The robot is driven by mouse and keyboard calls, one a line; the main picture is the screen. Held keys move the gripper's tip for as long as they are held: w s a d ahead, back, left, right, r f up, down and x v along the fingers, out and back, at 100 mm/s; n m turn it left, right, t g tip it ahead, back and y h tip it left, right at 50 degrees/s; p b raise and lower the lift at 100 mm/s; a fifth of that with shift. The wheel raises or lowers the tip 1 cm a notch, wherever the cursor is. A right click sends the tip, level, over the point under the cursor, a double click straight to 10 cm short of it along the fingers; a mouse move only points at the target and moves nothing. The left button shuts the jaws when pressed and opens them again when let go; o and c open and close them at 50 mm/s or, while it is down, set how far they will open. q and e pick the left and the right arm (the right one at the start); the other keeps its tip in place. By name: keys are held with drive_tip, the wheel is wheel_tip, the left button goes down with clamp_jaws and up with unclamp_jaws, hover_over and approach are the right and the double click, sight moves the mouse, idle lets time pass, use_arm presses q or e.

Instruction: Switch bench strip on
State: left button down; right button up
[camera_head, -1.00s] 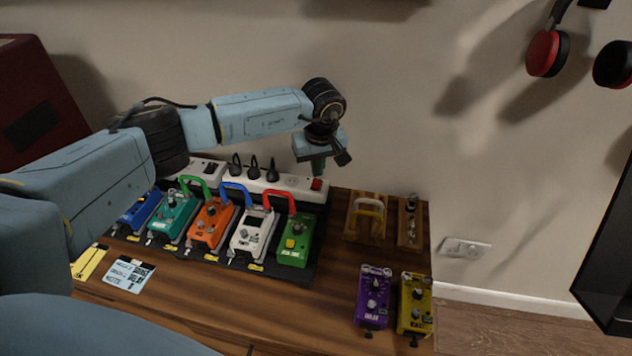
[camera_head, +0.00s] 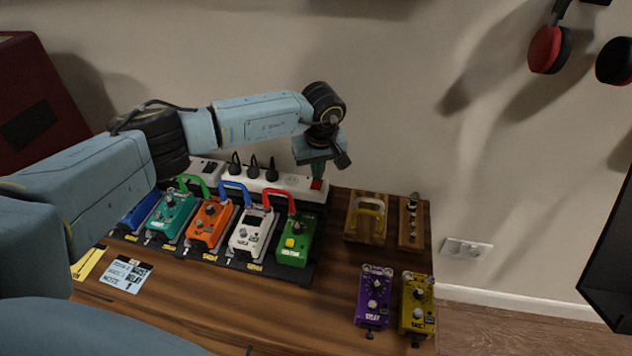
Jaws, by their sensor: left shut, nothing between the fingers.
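The white bench strip (camera_head: 283,183) lies along the back of the wooden bench, behind the row of pedals. Several black plugs stand in its sockets. Its red switch (camera_head: 316,184) is at the right end. My left gripper (camera_head: 317,175) is shut and empty, pointing down at the red switch. Its fingertips are at or just above the switch and partly cover it; I cannot tell whether they touch or press it. I cannot tell the switch's position. My right gripper is not in view.
A pedalboard holds several pedals, including a green one (camera_head: 297,240) and a white one (camera_head: 252,232), joined by coloured patch cables. A purple pedal (camera_head: 373,296) and a yellow pedal (camera_head: 416,303) stand at the right. Wooden blocks (camera_head: 366,218) stand behind them. A wall socket (camera_head: 467,247) is farther right.

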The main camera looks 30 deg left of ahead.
use_arm(q)
drive_tip(key=shift+f, duration=0.35)
drive_tip(key=shift+s+r, duration=0.1)
drive_tip(key=shift+r, duration=0.05)
drive_tip(key=shift+r+p, duration=2.45)
drive_tip(key=shift+r, duration=1)
